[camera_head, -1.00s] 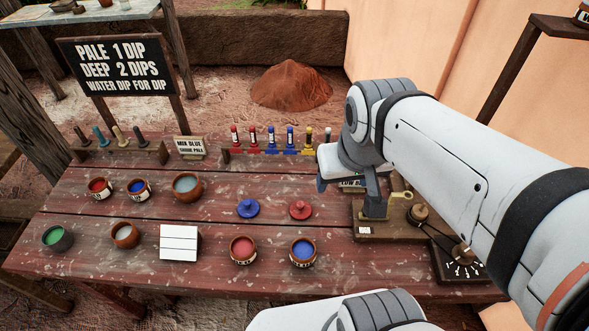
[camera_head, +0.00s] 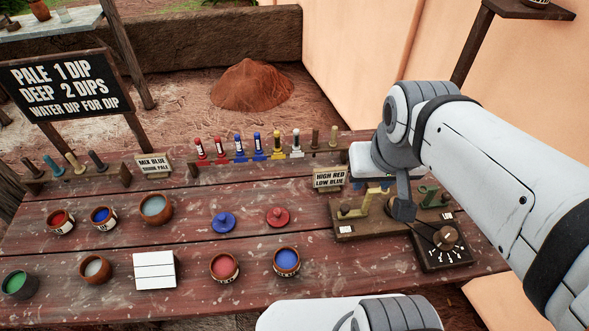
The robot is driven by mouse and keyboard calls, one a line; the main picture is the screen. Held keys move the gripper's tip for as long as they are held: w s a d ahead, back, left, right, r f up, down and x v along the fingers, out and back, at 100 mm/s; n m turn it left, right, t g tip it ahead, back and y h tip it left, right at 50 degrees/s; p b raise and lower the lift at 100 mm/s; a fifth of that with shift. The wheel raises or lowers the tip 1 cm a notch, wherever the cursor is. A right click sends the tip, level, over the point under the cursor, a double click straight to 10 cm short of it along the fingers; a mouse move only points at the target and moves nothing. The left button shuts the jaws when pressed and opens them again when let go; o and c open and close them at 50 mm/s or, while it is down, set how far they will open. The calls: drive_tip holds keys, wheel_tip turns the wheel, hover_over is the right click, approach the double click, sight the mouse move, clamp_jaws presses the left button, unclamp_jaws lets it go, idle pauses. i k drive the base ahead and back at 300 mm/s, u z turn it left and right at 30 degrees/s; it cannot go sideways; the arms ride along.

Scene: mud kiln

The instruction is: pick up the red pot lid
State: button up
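The red pot lid (camera_head: 277,218), a small round lid with a knob, lies on the dark red wooden table (camera_head: 190,238). A matching blue lid (camera_head: 223,222) lies just left of it. My gripper (camera_head: 382,197) is to the right of the red lid, above the board with levers, and is apart from the lid. Its fingers look spread, with nothing visible between them; the far finger is partly hidden.
Red pot (camera_head: 224,266) and blue pot (camera_head: 287,261) stand in front of the lids. A white block (camera_head: 155,270) is to the left. A rack of coloured tools (camera_head: 250,154) stands behind. The lever board (camera_head: 357,225) and dial box (camera_head: 442,250) are at right.

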sight(277, 216)
drive_tip(key=z, duration=0.4)
drive_tip(key=k, duration=1.7)
drive_tip(key=u, duration=0.5)
drive_tip(key=i, duration=1.65)
drive_tip(key=u, duration=0.05)
